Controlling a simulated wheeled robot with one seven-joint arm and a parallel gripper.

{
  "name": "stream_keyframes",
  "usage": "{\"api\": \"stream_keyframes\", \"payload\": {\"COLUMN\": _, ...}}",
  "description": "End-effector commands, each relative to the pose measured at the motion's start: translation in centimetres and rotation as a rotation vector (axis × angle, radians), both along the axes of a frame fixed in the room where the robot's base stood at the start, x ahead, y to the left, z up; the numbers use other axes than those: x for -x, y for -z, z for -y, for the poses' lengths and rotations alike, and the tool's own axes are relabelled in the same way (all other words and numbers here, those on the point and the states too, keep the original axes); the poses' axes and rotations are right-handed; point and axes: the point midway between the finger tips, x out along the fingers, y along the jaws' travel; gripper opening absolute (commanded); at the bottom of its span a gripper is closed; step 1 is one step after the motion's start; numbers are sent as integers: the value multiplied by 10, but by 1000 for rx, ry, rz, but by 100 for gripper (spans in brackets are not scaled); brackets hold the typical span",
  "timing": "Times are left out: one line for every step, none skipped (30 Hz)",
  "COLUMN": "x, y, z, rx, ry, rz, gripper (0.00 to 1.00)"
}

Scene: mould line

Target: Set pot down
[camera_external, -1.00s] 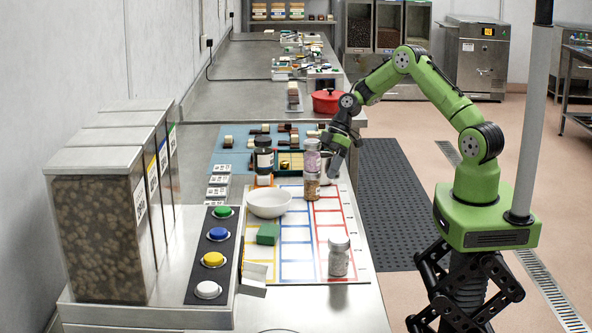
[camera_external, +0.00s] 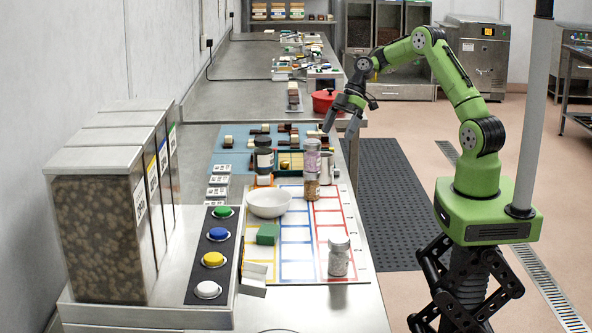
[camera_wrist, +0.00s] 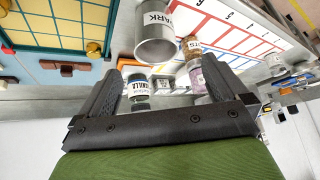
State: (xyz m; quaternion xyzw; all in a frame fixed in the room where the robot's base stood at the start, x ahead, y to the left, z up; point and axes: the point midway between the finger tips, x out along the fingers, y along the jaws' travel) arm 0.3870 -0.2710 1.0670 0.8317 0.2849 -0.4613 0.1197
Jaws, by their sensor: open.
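A steel pot (camera_external: 331,159) stands upright at the far right end of the grid board, behind two stacked jars in the external view. In the wrist view the pot (camera_wrist: 155,46) shows its label, reading something like "DARK", and lies beyond the fingertips. My gripper (camera_external: 341,127) is open and empty above the pot, apart from it. In the wrist view its two spread fingers (camera_wrist: 160,75) have nothing held between them. The pot's lower part is partly hidden by the jars in the external view.
The stacked jars (camera_external: 312,170) stand close in front of the pot. A white bowl (camera_external: 268,204), a green block (camera_external: 267,234) and another jar (camera_external: 339,257) are on the board (camera_external: 297,270). A red lidded pot (camera_external: 326,101) is farther back. The aisle floor is clear.

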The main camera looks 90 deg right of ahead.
Motion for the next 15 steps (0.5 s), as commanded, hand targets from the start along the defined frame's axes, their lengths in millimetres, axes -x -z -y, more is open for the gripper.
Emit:
{"api": "stream_keyframes", "payload": {"x": -3, "y": -9, "z": -9, "rx": 11, "ry": -3, "rz": -8, "gripper": 100}}
{"api": "stream_keyframes", "payload": {"x": -4, "y": -16, "z": -17, "rx": 18, "ry": 0, "rz": -20, "gripper": 100}}
{"api": "stream_keyframes", "payload": {"x": -7, "y": -27, "z": -33, "rx": 34, "ry": 10, "rz": -43, "gripper": 100}}
{"api": "stream_keyframes", "payload": {"x": -8, "y": -38, "z": -48, "rx": 48, "ry": 20, "rz": -63, "gripper": 100}}
{"api": "stream_keyframes", "payload": {"x": -8, "y": -49, "z": -65, "rx": 65, "ry": 35, "rz": -85, "gripper": 100}}
{"api": "stream_keyframes", "payload": {"x": -5, "y": -64, "z": -88, "rx": 88, "ry": 61, "rz": -112, "gripper": 100}}
{"api": "stream_keyframes", "payload": {"x": -1, "y": -74, "z": -106, "rx": 104, "ry": 85, "rz": -130, "gripper": 100}}
{"api": "stream_keyframes", "payload": {"x": 4, "y": -85, "z": -124, "rx": 121, "ry": 109, "rz": -145, "gripper": 100}}
{"api": "stream_keyframes", "payload": {"x": 14, "y": -97, "z": -147, "rx": 143, "ry": 146, "rz": -159, "gripper": 100}}
{"api": "stream_keyframes", "payload": {"x": 23, "y": -106, "z": -163, "rx": 158, "ry": 177, "rz": -166, "gripper": 100}}
{"api": "stream_keyframes", "payload": {"x": 33, "y": -115, "z": -179, "rx": 171, "ry": 207, "rz": -168, "gripper": 100}}
{"api": "stream_keyframes", "payload": {"x": 49, "y": -125, "z": -199, "rx": 186, "ry": 253, "rz": -167, "gripper": 100}}
{"api": "stream_keyframes", "payload": {"x": 62, "y": -131, "z": -213, "rx": 194, "ry": 287, "rz": -163, "gripper": 100}}
{"api": "stream_keyframes", "payload": {"x": 76, "y": -137, "z": -225, "rx": 197, "ry": 323, "rz": -156, "gripper": 100}}
{"api": "stream_keyframes", "payload": {"x": 97, "y": -142, "z": -240, "rx": 197, "ry": 369, "rz": -144, "gripper": 100}}
